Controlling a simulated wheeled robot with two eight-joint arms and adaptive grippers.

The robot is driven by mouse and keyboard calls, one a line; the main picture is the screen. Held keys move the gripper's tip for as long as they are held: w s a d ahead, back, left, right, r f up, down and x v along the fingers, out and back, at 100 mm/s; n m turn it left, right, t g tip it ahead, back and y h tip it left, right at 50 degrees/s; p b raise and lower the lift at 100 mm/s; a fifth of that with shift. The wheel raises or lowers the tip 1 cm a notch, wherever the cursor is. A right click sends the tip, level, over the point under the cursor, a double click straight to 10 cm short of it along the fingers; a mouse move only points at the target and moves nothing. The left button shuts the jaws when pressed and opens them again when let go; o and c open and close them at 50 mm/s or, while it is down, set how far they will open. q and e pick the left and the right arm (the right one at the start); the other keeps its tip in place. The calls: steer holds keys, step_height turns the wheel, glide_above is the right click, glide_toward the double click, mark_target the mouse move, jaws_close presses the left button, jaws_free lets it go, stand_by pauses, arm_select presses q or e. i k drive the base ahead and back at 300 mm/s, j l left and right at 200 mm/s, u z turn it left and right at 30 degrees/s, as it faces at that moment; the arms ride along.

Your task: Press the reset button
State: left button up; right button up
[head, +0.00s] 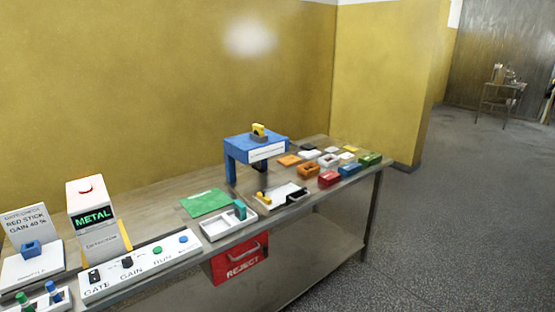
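A white control panel (140,271) lies along the front of the bench at the lower left. It carries a black switch marked GATE (94,276), a black knob marked GAIN (127,263), a green button marked RUN (157,250) and a blue button (183,239) at its right end. The lettering by the blue button is too small to read, so I cannot confirm which button is the reset. Behind the panel stands a white and yellow detector box whose dark display (93,218) reads METAL in green, with a red lamp (86,189) on top. Neither gripper is in view.
The bench (163,196) runs along a yellow wall. A blue arch (256,146), green mat (205,202), white trays (222,228) and several coloured blocks (329,178) stand to the right. A red REJECT drawer (238,262) hangs below the front edge. Floor at right is clear.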

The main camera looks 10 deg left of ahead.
mark_target(183, 239)
steer(key=k+u, duration=0.15)
steer(key=u, duration=1.6)
